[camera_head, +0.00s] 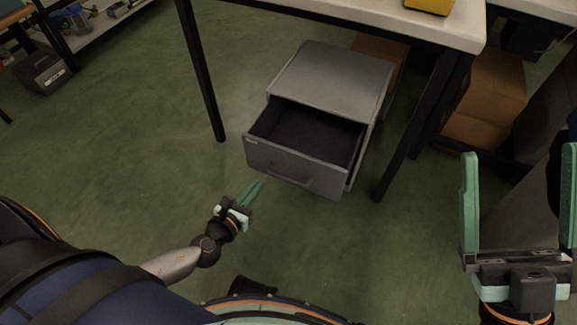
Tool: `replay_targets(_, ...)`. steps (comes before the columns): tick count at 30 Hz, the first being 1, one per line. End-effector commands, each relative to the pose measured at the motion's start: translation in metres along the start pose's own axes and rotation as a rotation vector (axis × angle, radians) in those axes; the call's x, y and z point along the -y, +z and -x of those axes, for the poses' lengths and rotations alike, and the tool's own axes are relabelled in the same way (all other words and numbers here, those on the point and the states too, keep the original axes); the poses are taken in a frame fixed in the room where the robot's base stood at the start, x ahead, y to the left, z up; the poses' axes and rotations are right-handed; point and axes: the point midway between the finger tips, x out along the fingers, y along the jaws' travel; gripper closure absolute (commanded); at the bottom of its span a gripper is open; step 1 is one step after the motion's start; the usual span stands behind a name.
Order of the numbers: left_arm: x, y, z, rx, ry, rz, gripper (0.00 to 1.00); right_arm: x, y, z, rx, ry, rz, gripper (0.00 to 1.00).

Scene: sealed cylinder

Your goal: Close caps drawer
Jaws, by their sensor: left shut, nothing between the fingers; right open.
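A grey drawer cabinet stands on the green floor under a table, with its top (330,75) in view. Its caps drawer (296,170) is pulled out towards me and looks empty and dark inside. A handle shows on the drawer's front. My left gripper (252,190) is shut and empty, low in front of the drawer's front at its left part, apart from it. My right gripper (518,200) is open and empty at the right edge, raised close to the camera, right of the cabinet.
The table (330,12) stands over the cabinet, with black legs (205,80) on either side of it. Cardboard boxes (490,95) stand behind at the right. A yellow object (430,5) is on the table. The floor left of the cabinet is clear.

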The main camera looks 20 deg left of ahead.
Motion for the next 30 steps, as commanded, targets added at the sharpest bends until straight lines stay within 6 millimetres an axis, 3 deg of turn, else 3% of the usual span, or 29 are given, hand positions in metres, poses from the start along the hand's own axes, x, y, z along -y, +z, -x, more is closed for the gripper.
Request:
replay_targets(8,0.0,0.0,-0.027,0.008,-0.001,-0.023,1.0,0.003,0.002,0.004,-0.011,-0.003,-0.004,0.0)
replay_targets(21,0.001,0.004,-0.112,0.007,-0.002,-0.018,1.0,0.011,0.018,0.018,0.003,-0.01,-0.003,0.0)
replay_targets(30,0.001,0.012,-0.138,0.004,-0.003,-0.019,1.0,0.013,0.02,0.019,0.005,-0.013,0.0,0.0)
